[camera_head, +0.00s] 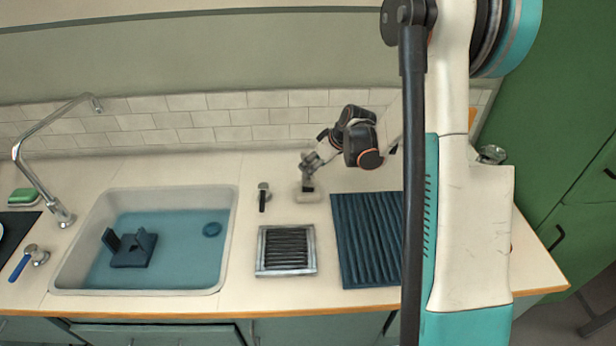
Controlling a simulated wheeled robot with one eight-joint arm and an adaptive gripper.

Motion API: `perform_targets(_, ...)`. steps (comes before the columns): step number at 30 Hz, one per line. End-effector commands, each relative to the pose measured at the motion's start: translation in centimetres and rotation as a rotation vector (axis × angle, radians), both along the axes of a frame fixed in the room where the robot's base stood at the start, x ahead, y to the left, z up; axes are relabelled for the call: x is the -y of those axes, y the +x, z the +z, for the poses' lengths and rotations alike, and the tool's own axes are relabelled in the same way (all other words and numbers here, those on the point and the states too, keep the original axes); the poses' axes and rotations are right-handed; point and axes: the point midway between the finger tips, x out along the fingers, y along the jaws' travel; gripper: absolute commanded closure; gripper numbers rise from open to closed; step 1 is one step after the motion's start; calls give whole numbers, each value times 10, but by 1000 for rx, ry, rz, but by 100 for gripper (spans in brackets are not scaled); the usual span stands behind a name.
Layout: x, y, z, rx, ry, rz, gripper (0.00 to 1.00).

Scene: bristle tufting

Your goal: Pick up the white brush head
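A small white block, which looks like the white brush head (308,196), sits on the counter behind the gap between the metal grate and the dark ridged mat. My gripper (308,182) points down right above it, and its fingertips seem to reach the block's top. The fingers are small and blurred here, so I cannot tell whether they are open or closed on it. The block appears to rest on the counter.
A small black-and-metal fixture (264,196) stands left of the block. In front are a metal-framed grate (286,251) and a dark blue ridged mat (366,240). The water-filled sink (232,215) holds a dark rack (133,250). A tiled wall (235,118) runs behind.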

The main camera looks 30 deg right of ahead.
Motion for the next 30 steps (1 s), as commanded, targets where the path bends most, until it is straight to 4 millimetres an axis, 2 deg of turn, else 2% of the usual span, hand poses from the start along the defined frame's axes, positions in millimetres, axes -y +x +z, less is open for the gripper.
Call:
perform_targets(5,-3,4,-10,0,0,0,48)
perform_targets(13,-13,18,-43,0,0,1,48)
perform_targets(21,-14,21,-47,0,0,0,48)
perform_targets(22,-14,21,-47,0,0,0,50)
perform_targets(23,-14,21,-47,0,0,0,57)
perform_targets(28,-14,21,-47,0,0,0,95)
perform_targets(30,-14,21,-47,0,0,0,96)
